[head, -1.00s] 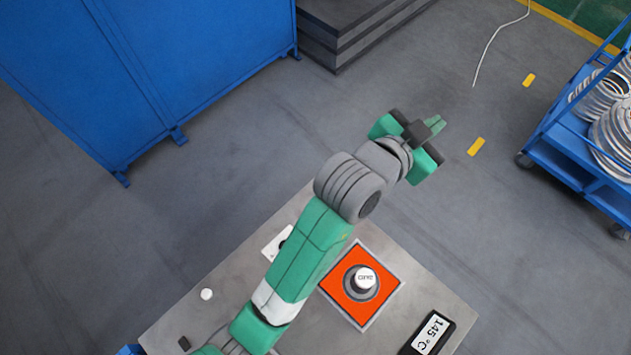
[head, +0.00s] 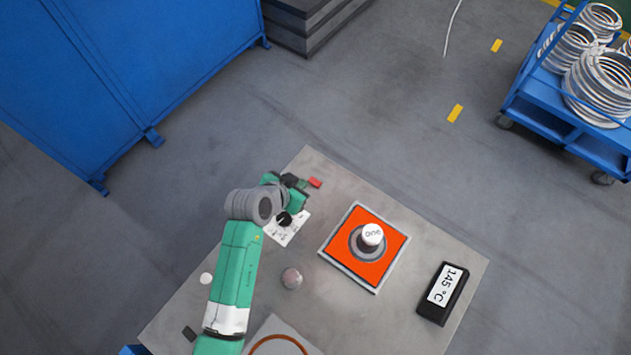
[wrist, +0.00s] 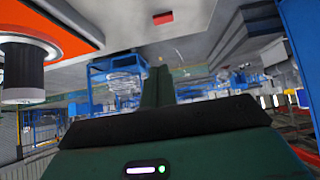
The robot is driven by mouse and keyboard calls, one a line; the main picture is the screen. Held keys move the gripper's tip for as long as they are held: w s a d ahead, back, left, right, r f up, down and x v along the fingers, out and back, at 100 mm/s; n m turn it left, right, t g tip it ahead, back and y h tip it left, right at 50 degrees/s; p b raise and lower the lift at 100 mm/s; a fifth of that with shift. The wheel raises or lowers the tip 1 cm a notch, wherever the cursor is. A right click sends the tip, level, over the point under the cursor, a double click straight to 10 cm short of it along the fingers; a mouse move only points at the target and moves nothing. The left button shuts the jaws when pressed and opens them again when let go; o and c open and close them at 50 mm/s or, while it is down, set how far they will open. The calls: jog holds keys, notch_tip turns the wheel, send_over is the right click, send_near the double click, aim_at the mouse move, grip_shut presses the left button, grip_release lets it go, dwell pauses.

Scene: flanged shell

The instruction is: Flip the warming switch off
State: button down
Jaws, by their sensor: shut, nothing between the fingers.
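A small red block (head: 315,182), which looks like the switch, sits near the far corner of the grey worktable (head: 425,225). Its lever position is too small to tell. It also shows at the top of the wrist view (wrist: 163,18), where the scene appears upside down. My gripper (head: 303,184) is just left of the red block in the head view, with a small gap between them. In the wrist view its green fingers (wrist: 158,88) are together and empty. A white plate (head: 290,230) with a black knob (head: 284,219) lies partly under my wrist.
An orange square plate (head: 340,240) with a white-capped knob (head: 372,235) stands mid-table. A black display (head: 443,292) reading 145 °C is at the right. A blue cart (head: 560,115) with metal rings stands beyond, on open floor.

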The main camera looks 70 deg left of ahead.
jog(key=b, duration=0.2)
send_over(320, 181)
jog(key=s+d, duration=0.2)
jog(key=s, duration=0.1)
notch_tip(320, 181, down, 7)
jog(key=shift+w+d+r, duration=0.1)
jog(key=shift+r, duration=0.1)
jog(key=f, duration=0.3)
jog(key=shift+w+f+b, duration=0.25)
jog(key=shift+f+b, duration=0.05)
jog(key=shift+a+f, duration=0.2)
jog(key=shift+f, duration=0.25)
